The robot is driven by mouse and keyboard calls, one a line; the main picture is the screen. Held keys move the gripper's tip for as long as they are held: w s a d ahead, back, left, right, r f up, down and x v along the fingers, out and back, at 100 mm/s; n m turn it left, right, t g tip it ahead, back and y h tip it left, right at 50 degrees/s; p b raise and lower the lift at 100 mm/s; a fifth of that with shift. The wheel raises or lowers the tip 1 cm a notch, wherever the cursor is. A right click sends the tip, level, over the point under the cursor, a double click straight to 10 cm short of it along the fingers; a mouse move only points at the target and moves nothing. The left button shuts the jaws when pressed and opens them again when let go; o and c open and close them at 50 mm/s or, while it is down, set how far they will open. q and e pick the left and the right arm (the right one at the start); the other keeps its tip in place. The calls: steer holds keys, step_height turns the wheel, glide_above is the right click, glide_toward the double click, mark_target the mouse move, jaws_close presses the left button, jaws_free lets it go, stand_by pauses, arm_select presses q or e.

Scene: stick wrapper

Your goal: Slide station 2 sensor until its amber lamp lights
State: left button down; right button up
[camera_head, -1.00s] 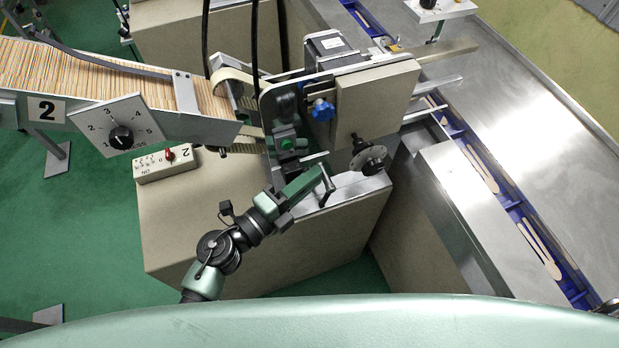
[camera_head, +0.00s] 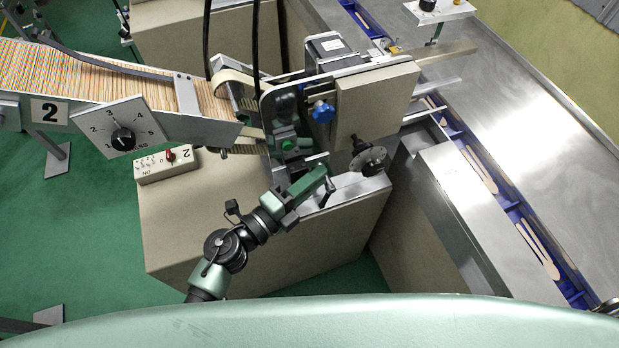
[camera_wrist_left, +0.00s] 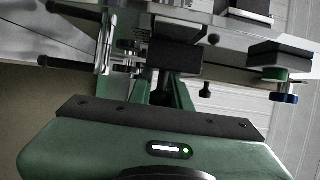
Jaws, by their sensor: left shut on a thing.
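Station 2's wrapper head (camera_head: 376,105) stands right of the chute marked 2. My left gripper (camera_head: 298,170) reaches its near side from the lower left. In the left wrist view the left gripper (camera_wrist_left: 163,80) is shut on a small black block (camera_wrist_left: 175,54), which appears to be the sensor. A dark unit with a green spot (camera_head: 288,144) sits just beyond the gripper in the head view; the hand partly hides this area. I cannot make out an amber lamp. My right gripper is not in view.
A blue knob (camera_head: 322,111) and a round black handwheel (camera_head: 370,160) sit close to the gripper. The stick chute (camera_head: 100,78), numbered dial (camera_head: 123,138) and switch box (camera_head: 167,165) are at left. The blue stick conveyor (camera_head: 509,212) runs along the right.

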arm_select(q)
steer(key=shift+w+d, duration=0.15)
steer(key=shift+d, duration=0.3)
steer(key=c, duration=1.3)
jaws_free()
steer(key=b+v, duration=0.2)
steer(key=v, duration=0.6)
